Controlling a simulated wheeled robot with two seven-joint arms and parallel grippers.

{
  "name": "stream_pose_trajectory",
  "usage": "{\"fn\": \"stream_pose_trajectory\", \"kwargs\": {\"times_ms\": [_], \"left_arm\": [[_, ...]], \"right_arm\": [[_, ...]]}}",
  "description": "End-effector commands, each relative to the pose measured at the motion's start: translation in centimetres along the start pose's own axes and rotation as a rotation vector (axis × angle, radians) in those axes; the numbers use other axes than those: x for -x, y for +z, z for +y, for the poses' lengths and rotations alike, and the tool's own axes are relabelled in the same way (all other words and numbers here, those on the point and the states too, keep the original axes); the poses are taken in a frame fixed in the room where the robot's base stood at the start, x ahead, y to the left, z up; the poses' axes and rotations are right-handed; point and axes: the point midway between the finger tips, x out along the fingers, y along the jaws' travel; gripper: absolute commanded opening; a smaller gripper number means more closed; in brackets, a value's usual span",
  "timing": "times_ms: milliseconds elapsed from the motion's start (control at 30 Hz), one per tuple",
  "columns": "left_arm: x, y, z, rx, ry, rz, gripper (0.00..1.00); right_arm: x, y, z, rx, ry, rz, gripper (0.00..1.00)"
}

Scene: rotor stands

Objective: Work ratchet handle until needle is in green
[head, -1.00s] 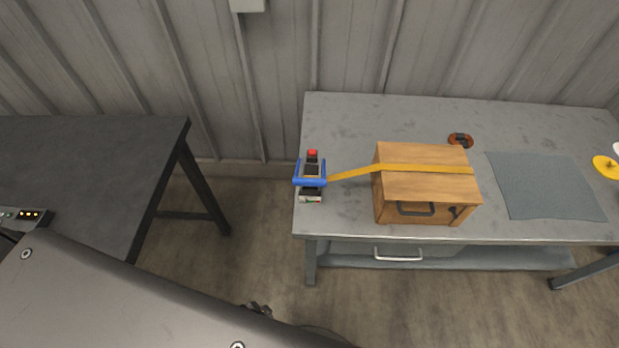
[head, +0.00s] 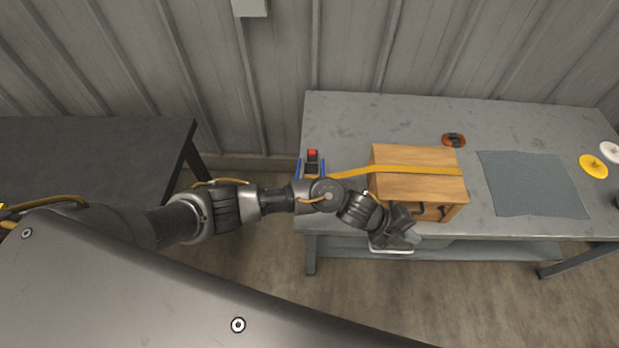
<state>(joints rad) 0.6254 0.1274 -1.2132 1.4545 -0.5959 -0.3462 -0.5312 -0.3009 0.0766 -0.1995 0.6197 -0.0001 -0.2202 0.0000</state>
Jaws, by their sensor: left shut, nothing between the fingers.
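The ratchet (head: 312,163) stands at the left end of the grey workbench, with a red part on top and blue sides. My left arm covers its lower front, so its handle and any gauge there are hidden. An orange strap (head: 350,172) runs from the ratchet over the wooden box (head: 400,158). My left gripper (head: 408,236) is shut and empty, in front of the box's lower front face near the bench's front edge. I cannot tell whether it touches the box. I see no needle or green zone. My right gripper is not in view.
The workbench (head: 345,115) also bears an orange-brown strap roll (head: 454,140), a blue-grey mat (head: 535,184), a yellow disc (head: 593,166) and a white disc (head: 610,152). A dark table (head: 90,150) stands at the left, with a floor gap between.

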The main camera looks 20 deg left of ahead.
Motion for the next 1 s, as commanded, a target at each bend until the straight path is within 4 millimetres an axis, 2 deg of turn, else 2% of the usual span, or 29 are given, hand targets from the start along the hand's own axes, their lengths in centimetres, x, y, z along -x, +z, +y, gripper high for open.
{"fn": "stream_pose_trajectory", "kwargs": {"times_ms": [33,133,233,400,500,600,700,800,1000], "left_arm": [[0.9,0.0,-0.4,-0.189,0.080,0.041,0.00],[3.5,1.4,1.1,-0.515,0.270,0.130,0.00],[8.3,5.4,2.9,-0.770,0.496,0.196,0.00],[16.5,11.8,3.9,-0.959,0.784,0.250,0.00],[20.6,14.5,3.6,-1.000,0.900,0.262,0.00],[23.6,16.2,3.3,-1.019,0.979,0.269,0.00],[25.4,17.2,3.0,-1.027,1.027,0.273,0.00],[26.3,17.7,2.9,-1.029,1.049,0.275,0.00],[26.5,17.8,2.9,-1.029,1.053,0.274,0.00]], "right_arm": [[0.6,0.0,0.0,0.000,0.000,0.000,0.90],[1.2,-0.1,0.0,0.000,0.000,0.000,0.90],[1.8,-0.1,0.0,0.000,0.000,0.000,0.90],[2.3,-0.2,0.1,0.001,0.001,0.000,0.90],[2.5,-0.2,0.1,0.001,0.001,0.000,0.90],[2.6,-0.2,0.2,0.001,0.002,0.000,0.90],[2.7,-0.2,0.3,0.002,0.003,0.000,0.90],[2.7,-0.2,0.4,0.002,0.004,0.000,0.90],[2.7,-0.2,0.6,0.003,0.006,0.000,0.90]]}}
